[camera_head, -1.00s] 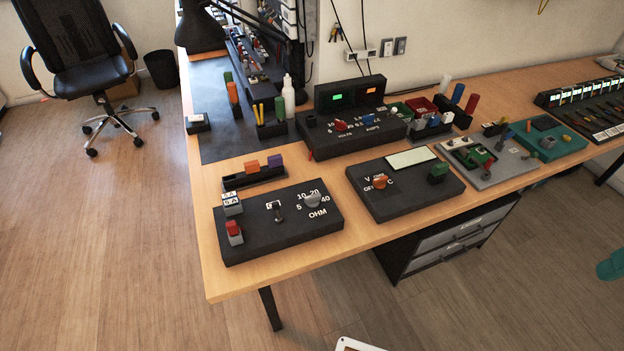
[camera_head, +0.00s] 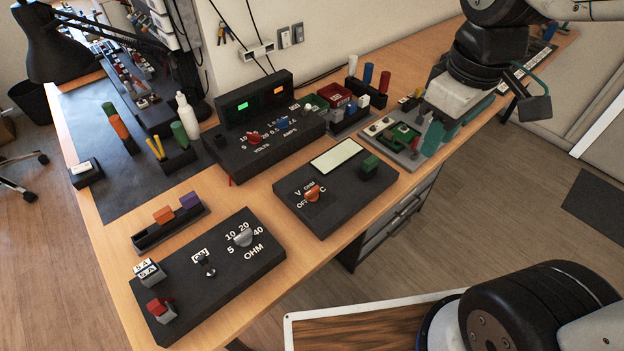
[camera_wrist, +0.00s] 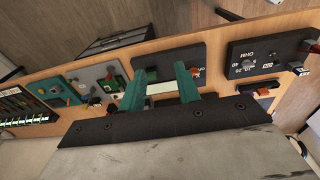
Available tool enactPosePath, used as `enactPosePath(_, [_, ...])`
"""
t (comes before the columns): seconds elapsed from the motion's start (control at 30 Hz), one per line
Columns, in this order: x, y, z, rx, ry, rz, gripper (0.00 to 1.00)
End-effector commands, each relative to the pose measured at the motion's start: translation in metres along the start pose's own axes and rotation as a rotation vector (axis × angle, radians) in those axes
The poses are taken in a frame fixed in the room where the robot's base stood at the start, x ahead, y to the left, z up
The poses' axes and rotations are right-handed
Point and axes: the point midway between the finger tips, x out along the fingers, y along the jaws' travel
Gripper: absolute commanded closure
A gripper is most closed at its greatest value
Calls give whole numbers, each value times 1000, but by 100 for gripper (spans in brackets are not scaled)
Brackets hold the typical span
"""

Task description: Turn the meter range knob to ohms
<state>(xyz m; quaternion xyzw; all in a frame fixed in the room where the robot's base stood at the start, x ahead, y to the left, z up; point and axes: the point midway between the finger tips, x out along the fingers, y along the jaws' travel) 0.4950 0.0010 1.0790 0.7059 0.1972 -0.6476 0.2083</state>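The meter is a black box (camera_head: 345,213) on the wooden bench, with a pale blank display (camera_head: 337,154) and a green block at its right. Its orange range knob (camera_head: 313,193) sits at the left among small white labels, including V, OFF and C. Which label the knob points at is too small to tell. In the wrist view the meter (camera_wrist: 190,55) and orange knob (camera_wrist: 197,72) lie beyond my gripper (camera_wrist: 162,76). Its two teal fingers are apart with nothing held between them. They partly cover the meter but stand clear of it.
An OHM box (camera_head: 215,272) with a grey knob stands at the front left. A volts and amps supply (camera_head: 262,140) stands behind the meter. A grey board (camera_head: 405,148) with small parts lies to its right. A bare bench strip separates the meter from the OHM box.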

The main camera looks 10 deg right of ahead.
Motion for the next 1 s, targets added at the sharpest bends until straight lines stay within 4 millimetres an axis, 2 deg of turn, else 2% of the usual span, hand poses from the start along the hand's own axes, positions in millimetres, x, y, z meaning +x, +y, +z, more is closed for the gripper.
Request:
enactPosePath(0.03, [14, -4, -23, -148, -17, -14, 67])
enactPosePath(0.2, [60, -20, -91, -650, -28, -38, 67])
enactPosePath(0.3, [94, -36, -125, -930, -32, -54, 67])
enactPosePath(0.43, [135, -58, -158, -1238, -33, -72, 67])
enactPosePath(0.6, [172, -78, -180, -1494, -30, -86, 67])
enactPosePath(0.7, [183, -84, -185, -1563, -28, -89, 67])
enactPosePath(0.87, [201, -85, -185, -1587, -29, -91, 67])
enactPosePath(1.0, [224, -86, -182, -1585, -30, -93, 67])
